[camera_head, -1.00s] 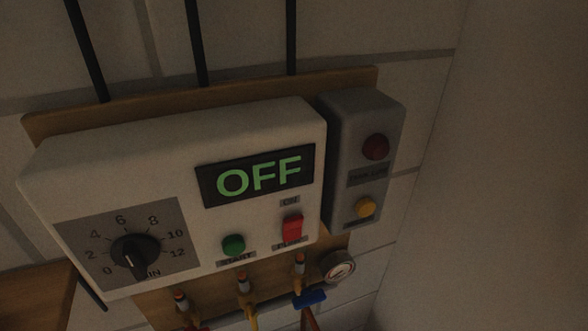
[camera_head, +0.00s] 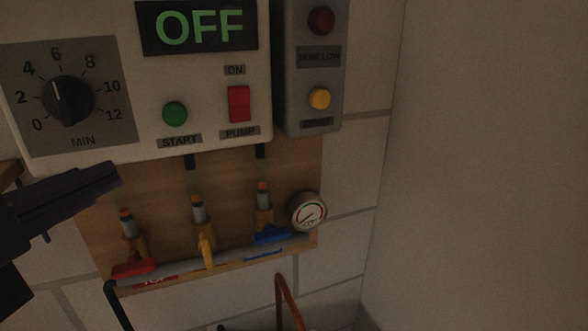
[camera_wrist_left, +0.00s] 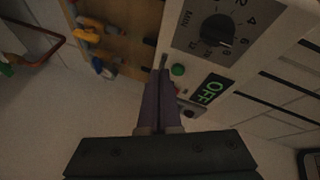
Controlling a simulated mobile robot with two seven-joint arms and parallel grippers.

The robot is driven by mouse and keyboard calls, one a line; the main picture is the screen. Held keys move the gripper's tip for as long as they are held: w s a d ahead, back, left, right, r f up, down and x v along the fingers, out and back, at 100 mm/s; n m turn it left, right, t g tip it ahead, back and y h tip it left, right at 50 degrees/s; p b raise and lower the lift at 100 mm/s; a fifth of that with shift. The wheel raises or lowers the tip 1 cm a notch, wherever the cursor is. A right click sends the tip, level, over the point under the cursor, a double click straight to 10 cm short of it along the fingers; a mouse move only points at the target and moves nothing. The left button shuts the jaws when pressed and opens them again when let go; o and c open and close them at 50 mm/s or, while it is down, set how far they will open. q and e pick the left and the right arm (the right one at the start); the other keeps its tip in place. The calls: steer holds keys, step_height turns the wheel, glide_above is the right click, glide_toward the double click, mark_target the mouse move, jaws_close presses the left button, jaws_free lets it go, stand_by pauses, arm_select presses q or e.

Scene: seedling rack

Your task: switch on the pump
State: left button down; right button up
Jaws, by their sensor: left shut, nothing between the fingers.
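The pump switch (camera_head: 238,104) is a red rocker on the white control box (camera_head: 205,110), between an ON label above and a PUMP label below. The display (camera_head: 199,27) reads OFF in green. My left gripper (camera_head: 114,174) is shut and empty, below the dial and left of the switch, apart from it in the head view. In the left wrist view its closed fingers (camera_wrist_left: 162,75) point up toward the box, beside the green start button (camera_wrist_left: 178,70). They hide most of the switch there. My right gripper is not in view.
The dial (camera_head: 67,100) and green start button (camera_head: 174,113) share the box. A grey box with a red lamp (camera_head: 321,20) and yellow reset button (camera_head: 319,98) stands to its right. Below are red, yellow and blue valves (camera_head: 271,235) and a gauge (camera_head: 307,210).

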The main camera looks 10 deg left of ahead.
arm_select(q)
steer(key=s+d+m+t+h+b, duration=0.1)
steer(key=d+m+t+h+b, duration=0.3)
steer(key=m, duration=0.7)
steer(key=d+f+h+b, duration=0.1)
steer(key=d+h+b, duration=0.1)
steer(key=d+b, duration=0.1)
steer(key=shift+h, duration=0.3)
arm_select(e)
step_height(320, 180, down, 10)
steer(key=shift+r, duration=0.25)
arm_select(q)
steer(key=shift+w, duration=0.1)
steer(key=b, duration=0.5)
glide_toward(249, 95)
steer(key=d+f, duration=0.1)
steer(key=d, duration=0.2)
steer(key=shift+t, duration=0.3)
steer(key=w, duration=0.1)
steer(key=w+r+p, duration=0.1)
steer(key=w, duration=0.1)
steer(key=w+a+r, duration=0.1)
steer(key=w, duration=0.1)
steer(key=shift+a, duration=0.1)
steer(key=shift+w+a, duration=0.25)
steer(key=shift+w, duration=0.05)
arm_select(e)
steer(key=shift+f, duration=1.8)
